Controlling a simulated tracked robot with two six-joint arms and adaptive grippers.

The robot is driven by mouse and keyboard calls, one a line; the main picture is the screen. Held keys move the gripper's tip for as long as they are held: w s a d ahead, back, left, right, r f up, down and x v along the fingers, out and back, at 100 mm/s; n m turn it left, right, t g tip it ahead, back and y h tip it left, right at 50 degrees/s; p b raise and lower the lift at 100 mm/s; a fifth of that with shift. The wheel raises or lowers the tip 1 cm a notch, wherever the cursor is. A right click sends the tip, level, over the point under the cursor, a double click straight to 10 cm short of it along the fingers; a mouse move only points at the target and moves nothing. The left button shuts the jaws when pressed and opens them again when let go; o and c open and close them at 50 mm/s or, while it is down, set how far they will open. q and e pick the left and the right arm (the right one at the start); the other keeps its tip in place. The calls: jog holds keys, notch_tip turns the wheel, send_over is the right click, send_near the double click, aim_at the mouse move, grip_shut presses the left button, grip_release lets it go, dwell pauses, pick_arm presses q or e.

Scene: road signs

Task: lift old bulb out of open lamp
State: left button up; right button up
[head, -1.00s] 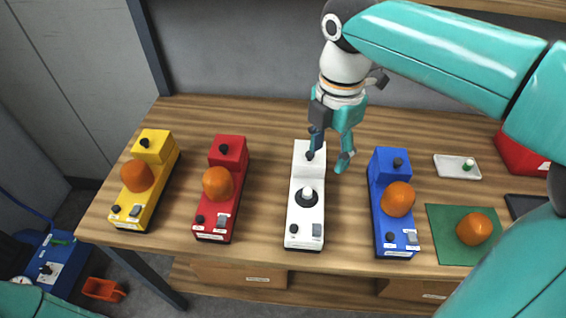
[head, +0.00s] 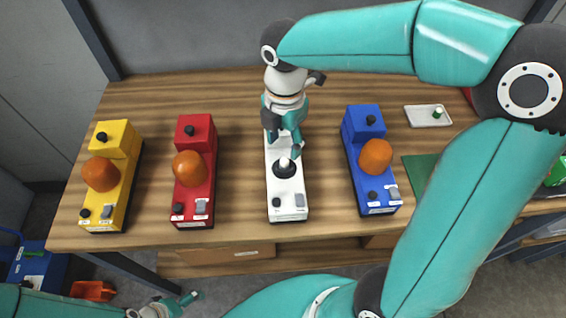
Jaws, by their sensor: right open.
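The open lamp is the white one (head: 287,203) in the middle of the bench, with no orange dome on it. The old bulb (head: 285,163), small and white, stands upright in its round black socket. My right gripper (head: 286,147) is open and empty just behind and above the bulb, fingers pointing down. Whether a finger touches the bulb I cannot tell. My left gripper (head: 188,298) is low in front of the bench, at the picture's bottom left; its jaws are too small to read.
Yellow (head: 117,140), red (head: 195,203) and blue (head: 364,124) lamps with orange domes stand either side. A white tray (head: 415,115) with a small green-and-white item lies at the back right. A green mat (head: 417,170) is partly hidden by my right arm.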

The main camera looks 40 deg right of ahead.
aim_at(284, 160)
jog(key=shift+s+a+f+p, duration=0.1)
jog(key=shift+f+p, duration=0.1)
jog(key=shift+f, duration=1.2)
jog(key=shift+a+f+p, duration=0.1)
jog(key=shift+f+p, duration=0.05)
jog(key=shift+f, duration=1.2)
jog(key=c, duration=0.9)
